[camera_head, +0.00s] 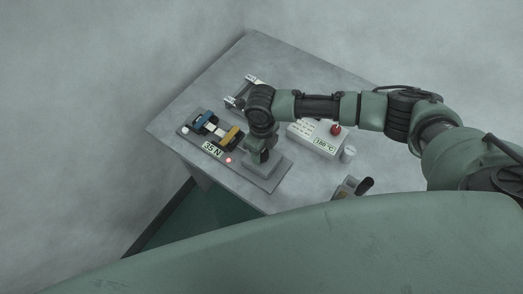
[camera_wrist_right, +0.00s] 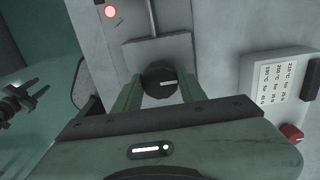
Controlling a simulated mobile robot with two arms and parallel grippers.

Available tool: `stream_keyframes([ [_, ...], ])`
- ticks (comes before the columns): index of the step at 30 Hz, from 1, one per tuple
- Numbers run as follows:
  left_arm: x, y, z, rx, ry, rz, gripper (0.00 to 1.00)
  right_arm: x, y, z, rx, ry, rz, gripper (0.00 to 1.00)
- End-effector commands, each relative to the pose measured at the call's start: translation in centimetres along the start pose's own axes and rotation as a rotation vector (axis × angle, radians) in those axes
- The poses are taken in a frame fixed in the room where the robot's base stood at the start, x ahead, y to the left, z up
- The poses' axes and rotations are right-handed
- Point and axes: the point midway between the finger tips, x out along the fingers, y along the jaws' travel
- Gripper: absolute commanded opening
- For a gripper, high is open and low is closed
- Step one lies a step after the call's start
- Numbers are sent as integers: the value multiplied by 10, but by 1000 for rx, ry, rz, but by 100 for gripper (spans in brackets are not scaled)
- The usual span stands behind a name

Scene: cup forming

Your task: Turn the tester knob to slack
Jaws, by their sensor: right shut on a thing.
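The tester (camera_head: 187,124) is a grey plate on the table. It carries a blue clamp (camera_head: 204,121), an orange clamp (camera_head: 229,136), a display (camera_head: 212,150) reading 35 N and a lit red lamp (camera_head: 228,160), also seen in the right wrist view (camera_wrist_right: 111,12). Its knob (camera_wrist_right: 160,80) is round and dark, with a white mark pointing right in the wrist view. My right gripper (camera_head: 263,156) is over the block at the tester's near right end. In the wrist view its fingers (camera_wrist_right: 159,84) are shut on the knob, one on each side. The head view hides the knob.
Behind my right arm stands a white heater box (camera_head: 316,140) with a red knob (camera_head: 336,129) and a 180 °C display. A small pale cylinder (camera_head: 348,154) and a dark-handled item (camera_head: 364,186) stand nearer. A metal fixture (camera_head: 238,100) is at the back. The table's left corner is clear.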

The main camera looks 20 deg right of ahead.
Motion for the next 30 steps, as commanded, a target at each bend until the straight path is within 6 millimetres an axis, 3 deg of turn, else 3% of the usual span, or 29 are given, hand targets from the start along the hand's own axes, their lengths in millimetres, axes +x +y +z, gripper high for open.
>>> stream_keyframes([
  [16,1,0,0,0,0,0,36,1,1,-2,-25,5,1,0],
  [17,1,0,0,0,0,0,36,1,1,-2,-25,5,1,49],
  [18,1,0,0,0,0,0,36,1,1,-2,-24,5,1,60],
  [30,3,0,0,0,0,0,36,-4,0,0,-22,0,0,63],
])
